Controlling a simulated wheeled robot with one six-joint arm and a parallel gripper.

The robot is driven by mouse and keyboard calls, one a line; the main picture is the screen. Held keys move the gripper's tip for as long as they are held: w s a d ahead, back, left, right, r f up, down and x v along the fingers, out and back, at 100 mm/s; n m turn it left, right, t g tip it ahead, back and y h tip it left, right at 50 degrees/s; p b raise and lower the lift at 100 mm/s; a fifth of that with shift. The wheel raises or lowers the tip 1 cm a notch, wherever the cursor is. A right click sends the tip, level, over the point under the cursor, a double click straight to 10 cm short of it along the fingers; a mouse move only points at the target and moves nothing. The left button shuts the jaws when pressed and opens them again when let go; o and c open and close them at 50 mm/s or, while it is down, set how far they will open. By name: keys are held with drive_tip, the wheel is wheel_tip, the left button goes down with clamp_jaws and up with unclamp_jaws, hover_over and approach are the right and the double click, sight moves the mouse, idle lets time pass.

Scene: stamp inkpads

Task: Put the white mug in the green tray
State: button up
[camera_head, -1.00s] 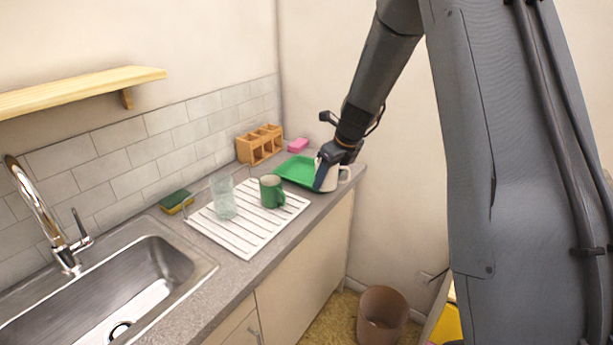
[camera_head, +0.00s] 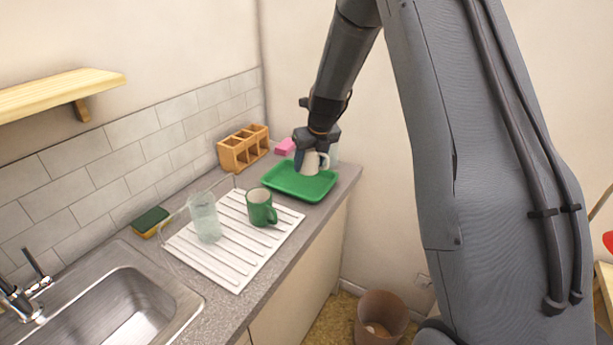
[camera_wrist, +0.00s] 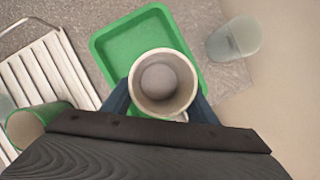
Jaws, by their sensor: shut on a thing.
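The white mug (camera_head: 311,164) is upright between the fingers of my gripper (camera_head: 310,158), which is shut on it. In the wrist view the mug (camera_wrist: 163,84) shows its open top, with the gripper fingers (camera_wrist: 160,105) on either side. The green tray (camera_head: 284,185) lies flat on the counter near the wall. The mug is over the tray's far right part in the head view. In the wrist view the tray (camera_wrist: 104,46) extends beyond and around the mug. I cannot tell whether the mug's base touches the tray.
A clear glass (camera_wrist: 233,40) stands just beside the tray. A white drying rack (camera_head: 225,259) holds a green mug (camera_head: 261,207) and another glass (camera_head: 206,217).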

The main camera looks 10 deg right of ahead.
sight(309, 187)
drive_tip(key=shift+a+f, duration=0.2)
drive_tip(key=shift+f, duration=0.7)
drive_tip(key=shift+f+p, duration=0.55)
drive_tip(key=shift+f, duration=1.55)
drive_tip(key=o, duration=1.2)
drive_tip(key=shift+f, duration=0.15)
drive_tip(key=shift+o, duration=0.2)
